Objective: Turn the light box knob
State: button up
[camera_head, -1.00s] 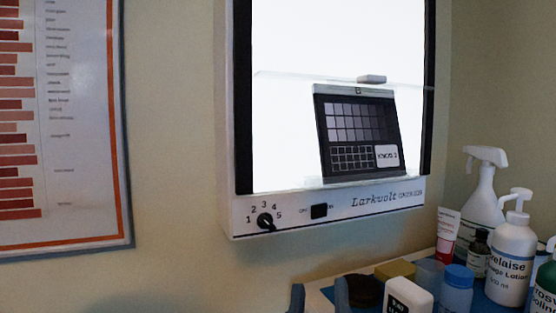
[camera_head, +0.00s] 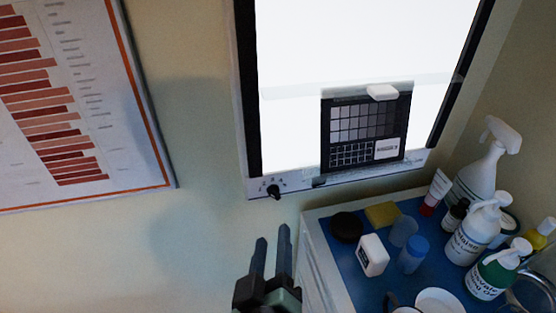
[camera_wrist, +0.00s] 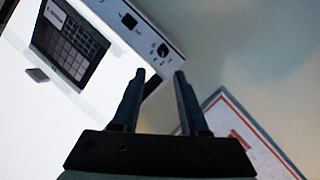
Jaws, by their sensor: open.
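The light box (camera_head: 251,100) is lit white and hangs on the wall. Its black knob (camera_head: 273,191) sits at the lower left of its bottom panel. The knob also shows in the wrist view (camera_wrist: 163,49), beyond my fingertips, near the panel's end. My gripper (camera_head: 271,232) is open and empty, below the knob in the head view and apart from it. In the wrist view its two dark fingers (camera_wrist: 160,73) stand spread with only background between them. The knob's pointer direction is too small to tell now.
A framed chart (camera_head: 150,128) hangs on the wall at left. A trolley with a blue top (camera_head: 345,270) stands below right, holding a spray bottle (camera_head: 477,172), pump bottles (camera_head: 468,238) and several small containers. The wall left of the knob is clear.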

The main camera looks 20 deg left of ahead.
aim_at(274, 196)
jog(key=shift+s+r+n+g+p, duration=0.3)
jog(key=shift+r+n+p, duration=0.15)
jog(key=shift+p, duration=0.35)
jog(key=x, duration=1.2)
jog(key=shift+w+a+f, duration=0.15)
jog(key=shift+w+a, duration=0.15)
grip_shut()
